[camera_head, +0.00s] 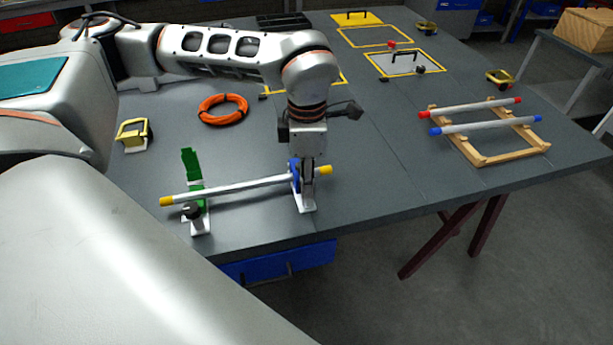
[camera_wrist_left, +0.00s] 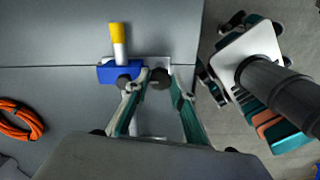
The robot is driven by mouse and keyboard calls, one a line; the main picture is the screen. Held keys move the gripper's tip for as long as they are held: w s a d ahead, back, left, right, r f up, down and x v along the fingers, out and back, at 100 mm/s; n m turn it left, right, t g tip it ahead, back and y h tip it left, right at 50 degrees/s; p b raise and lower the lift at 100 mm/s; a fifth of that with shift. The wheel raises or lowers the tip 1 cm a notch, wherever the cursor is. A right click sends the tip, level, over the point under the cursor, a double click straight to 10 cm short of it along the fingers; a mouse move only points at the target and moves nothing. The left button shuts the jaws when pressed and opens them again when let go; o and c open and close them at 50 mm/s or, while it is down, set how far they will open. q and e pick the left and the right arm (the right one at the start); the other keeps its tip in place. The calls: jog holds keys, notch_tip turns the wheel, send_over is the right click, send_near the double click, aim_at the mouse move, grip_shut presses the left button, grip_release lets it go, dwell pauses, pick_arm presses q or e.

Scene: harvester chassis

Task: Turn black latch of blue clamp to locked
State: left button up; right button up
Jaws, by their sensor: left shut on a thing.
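The blue clamp (camera_head: 295,173) stands near the table's front edge on a white base. A grey rod with yellow ends (camera_head: 240,186) runs through it and across the green clamp (camera_head: 190,165). In the left wrist view, the clamp's blue bar (camera_wrist_left: 107,73) lies across the rod below its yellow tip (camera_wrist_left: 119,30). My left gripper (camera_head: 307,180) points down at the blue clamp. In the wrist view its fingers (camera_wrist_left: 160,83) are at both sides of the black latch (camera_wrist_left: 160,78), shut on it. The fingers partly hide the clamp. My right gripper is not in view.
The green clamp's upright part stands up, with a black knob (camera_head: 191,211) at its base. An orange cable ring (camera_head: 222,109) lies behind. A wooden frame (camera_head: 482,154) with red-tipped and blue-tipped rods is at the right. The table between is clear.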

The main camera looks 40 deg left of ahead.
pick_arm(q)
jog(key=shift+m, duration=0.4)
jog(key=o, duration=1)
jog(key=shift+o, duration=0.5)
